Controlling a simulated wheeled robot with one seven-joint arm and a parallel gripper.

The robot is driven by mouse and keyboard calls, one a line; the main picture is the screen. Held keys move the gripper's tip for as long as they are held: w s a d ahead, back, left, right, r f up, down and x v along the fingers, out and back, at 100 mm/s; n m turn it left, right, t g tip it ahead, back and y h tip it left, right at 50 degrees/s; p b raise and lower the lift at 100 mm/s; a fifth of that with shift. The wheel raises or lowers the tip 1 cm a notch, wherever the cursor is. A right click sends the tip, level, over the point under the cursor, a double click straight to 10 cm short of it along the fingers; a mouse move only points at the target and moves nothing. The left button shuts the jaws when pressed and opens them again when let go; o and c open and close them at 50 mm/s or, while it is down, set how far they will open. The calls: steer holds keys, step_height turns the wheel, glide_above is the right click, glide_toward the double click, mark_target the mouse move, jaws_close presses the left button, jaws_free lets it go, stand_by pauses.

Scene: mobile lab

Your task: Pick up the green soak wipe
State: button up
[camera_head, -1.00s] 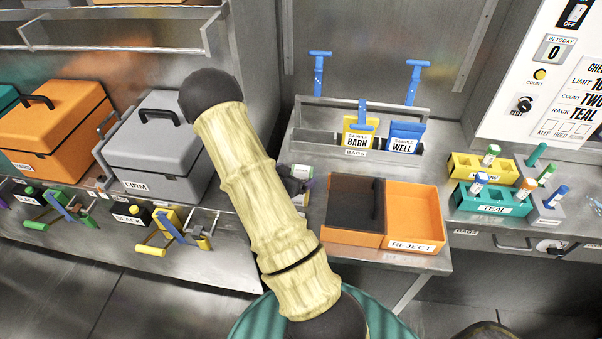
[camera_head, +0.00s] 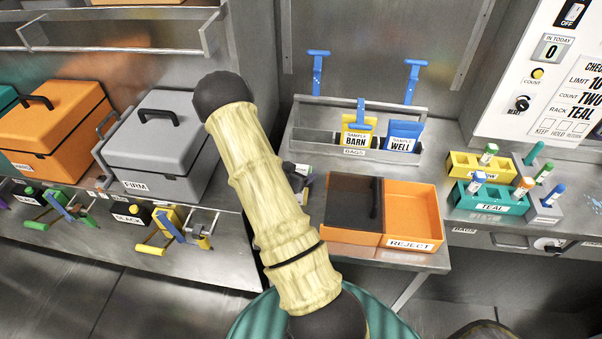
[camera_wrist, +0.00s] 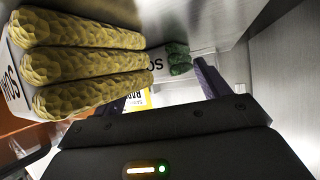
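The green soak wipe (camera_wrist: 180,58) is a small stack of dark green rolls beside a white face lettered "SO". It lies ahead in the wrist view, between and beyond the fingers of my gripper (camera_wrist: 162,84). The fingers are apart, with nothing seen between their tips. A yellow-olive soak wipe (camera_wrist: 85,66) of the same form, much nearer the camera, fills the upper left. In the head view my arm covers most of the gripper, and I cannot make out the green wipe there.
A yellow bag (camera_head: 356,138) and a blue bag (camera_head: 404,138) stand in a metal rack. An orange reject bin (camera_head: 411,212), a teal rack (camera_head: 490,199) and a grey box (camera_head: 158,150) are around the bench. A metal wall (camera_wrist: 285,75) is close on the right in the wrist view.

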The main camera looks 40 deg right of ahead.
steer(key=shift+r, duration=0.1)
steer(key=shift+c, duration=0.5)
steer(key=shift+w+r, duration=0.1)
steer(key=shift+r, duration=0.2)
step_height(320, 180, up, 9)
steer(key=shift+r, duration=0.15)
stand_by(0.4)
